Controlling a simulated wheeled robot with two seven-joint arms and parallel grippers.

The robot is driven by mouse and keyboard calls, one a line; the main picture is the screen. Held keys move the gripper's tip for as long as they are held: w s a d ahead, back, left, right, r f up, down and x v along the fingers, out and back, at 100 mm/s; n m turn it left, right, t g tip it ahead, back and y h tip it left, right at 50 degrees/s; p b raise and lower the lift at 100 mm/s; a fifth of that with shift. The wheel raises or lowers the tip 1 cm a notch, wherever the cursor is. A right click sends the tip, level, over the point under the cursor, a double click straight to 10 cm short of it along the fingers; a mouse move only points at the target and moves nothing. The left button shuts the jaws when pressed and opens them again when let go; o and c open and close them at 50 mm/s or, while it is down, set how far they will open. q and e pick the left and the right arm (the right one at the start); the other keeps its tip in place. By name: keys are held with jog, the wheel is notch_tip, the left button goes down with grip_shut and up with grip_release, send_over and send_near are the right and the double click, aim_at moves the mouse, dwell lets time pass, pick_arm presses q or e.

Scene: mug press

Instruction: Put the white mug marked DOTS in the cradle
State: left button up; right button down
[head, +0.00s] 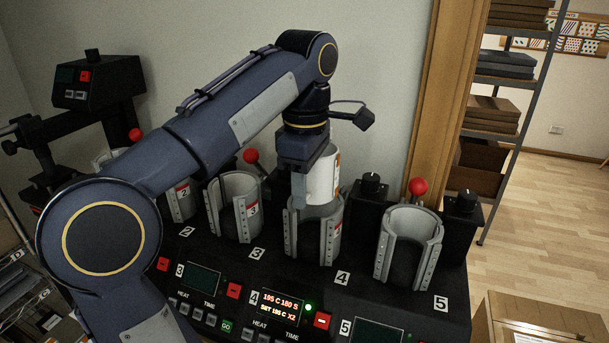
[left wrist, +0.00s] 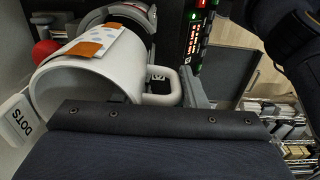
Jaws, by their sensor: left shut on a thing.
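My left gripper (head: 303,188) is shut on the white mug (head: 324,176) and holds it at the top of the grey cradle numbered 4 (head: 317,240). The mug's lower edge meets the cradle's rim in the head view; I cannot tell how far inside it is. In the left wrist view the mug (left wrist: 75,95) shows its open mouth, its handle (left wrist: 163,90) and a paper strip held by orange tape. A white tag marked DOTS (left wrist: 22,122) shows beside it. The dark gripper body fills the wrist view's lower part. My right gripper is not in view.
Open grey cradles stand either side, numbered 3 (head: 235,210) and 5 (head: 410,250). Red-knobbed levers (head: 418,186) and black knob posts (head: 371,188) rise between them. Panel 4's display (head: 284,306) is lit, with a green light. A cardboard box (head: 540,320) is at lower right.

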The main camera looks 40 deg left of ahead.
pick_arm(q)
jog(key=shift+f, duration=1.4)
jog(key=shift+f+b, duration=2.15)
jog(key=shift+f, duration=1.25)
jog(key=o, duration=1.3)
notch_tip(320, 180, up, 8)
jog(key=shift+f+p, duration=0.1)
jog(key=shift+p, duration=0.35)
